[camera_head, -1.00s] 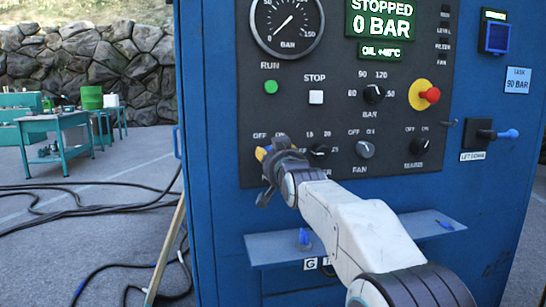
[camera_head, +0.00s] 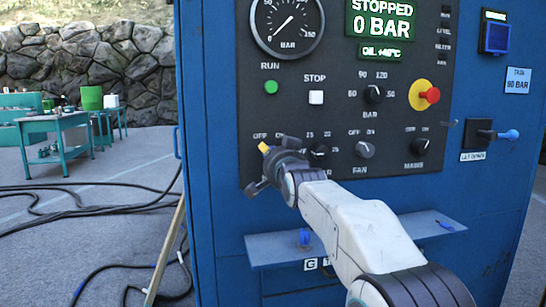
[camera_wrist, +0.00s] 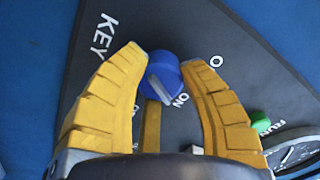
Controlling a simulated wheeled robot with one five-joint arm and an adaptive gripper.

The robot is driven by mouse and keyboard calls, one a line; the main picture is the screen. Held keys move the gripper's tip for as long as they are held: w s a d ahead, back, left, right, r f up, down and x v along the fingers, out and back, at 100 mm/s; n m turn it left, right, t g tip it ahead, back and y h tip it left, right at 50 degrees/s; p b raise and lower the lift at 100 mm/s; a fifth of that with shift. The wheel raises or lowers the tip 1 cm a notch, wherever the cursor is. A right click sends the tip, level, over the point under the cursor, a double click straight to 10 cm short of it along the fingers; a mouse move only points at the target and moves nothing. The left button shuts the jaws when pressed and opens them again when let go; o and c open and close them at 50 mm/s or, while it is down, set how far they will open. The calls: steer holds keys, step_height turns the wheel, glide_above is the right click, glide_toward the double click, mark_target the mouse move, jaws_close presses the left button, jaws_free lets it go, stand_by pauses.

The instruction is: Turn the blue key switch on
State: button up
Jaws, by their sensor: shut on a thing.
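The blue key switch (camera_wrist: 160,65) is on the dark panel, between my two yellow fingertips in the wrist view. Its white mark points to the ON label, and part of an OFF label shows beside the right finger. My gripper (camera_wrist: 164,60) is shut on the switch from both sides. In the head view my gripper (camera_head: 262,165) is at the lower left of the control panel (camera_head: 340,130), and it hides the switch there.
The display (camera_head: 382,22) reads STOPPED, 0 BAR. A green RUN button (camera_head: 271,87), white STOP button (camera_head: 316,97), pressure knob (camera_head: 375,93), fan knob (camera_head: 364,149) and red emergency button (camera_head: 431,95) are nearby. A shelf (camera_head: 275,251) juts out below.

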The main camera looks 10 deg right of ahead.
steer(key=shift+r, duration=0.25)
steer(key=o, duration=1.2)
steer(key=shift+f, duration=0.2)
steer(key=shift+s, duration=6)
